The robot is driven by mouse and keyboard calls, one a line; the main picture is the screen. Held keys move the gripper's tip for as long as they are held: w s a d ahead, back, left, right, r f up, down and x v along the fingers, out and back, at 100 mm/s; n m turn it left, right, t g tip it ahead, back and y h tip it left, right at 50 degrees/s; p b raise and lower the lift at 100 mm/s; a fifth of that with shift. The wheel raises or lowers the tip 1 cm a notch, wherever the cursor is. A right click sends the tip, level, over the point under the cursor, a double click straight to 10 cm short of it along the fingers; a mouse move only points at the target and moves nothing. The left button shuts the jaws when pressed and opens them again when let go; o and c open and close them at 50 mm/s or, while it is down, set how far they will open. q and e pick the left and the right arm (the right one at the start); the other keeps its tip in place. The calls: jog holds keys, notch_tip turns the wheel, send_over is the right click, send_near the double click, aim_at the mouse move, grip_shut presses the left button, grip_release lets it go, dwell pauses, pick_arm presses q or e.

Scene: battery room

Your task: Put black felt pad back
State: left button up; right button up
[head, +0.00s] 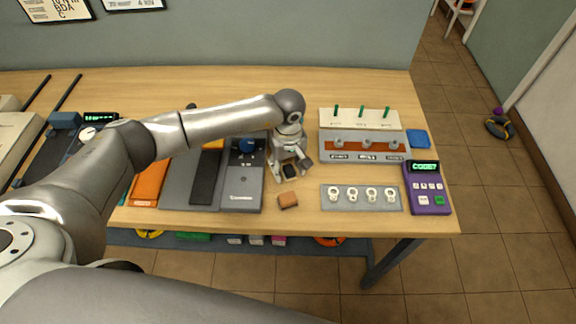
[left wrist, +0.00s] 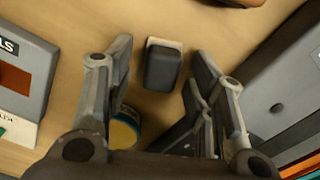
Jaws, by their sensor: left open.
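A small black block with a pale base, which looks like the black felt pad (head: 289,171), rests on the wooden table right of a grey device. It also shows in the left wrist view as a dark rounded block (left wrist: 163,66). My left gripper (head: 293,173) is open and points down over it. In the left wrist view the fingers (left wrist: 161,58) stand on either side of the block, with gaps to both. I cannot tell how far the fingertips are above the table. My right gripper is not in view.
A brown block (head: 288,200) lies in front of the pad. The grey device (head: 242,190) with a blue knob stands close on the left. A grey plate with rings (head: 361,207), a slotted rack (head: 338,151) and a purple keypad (head: 430,205) are on the right.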

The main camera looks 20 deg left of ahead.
aim_at(288, 167)
pick_arm(q)
notch_tip(288, 167, up, 12)
jog(key=b, duration=0.4)
jog(key=shift+r, duration=0.15)
dwell(0.3)
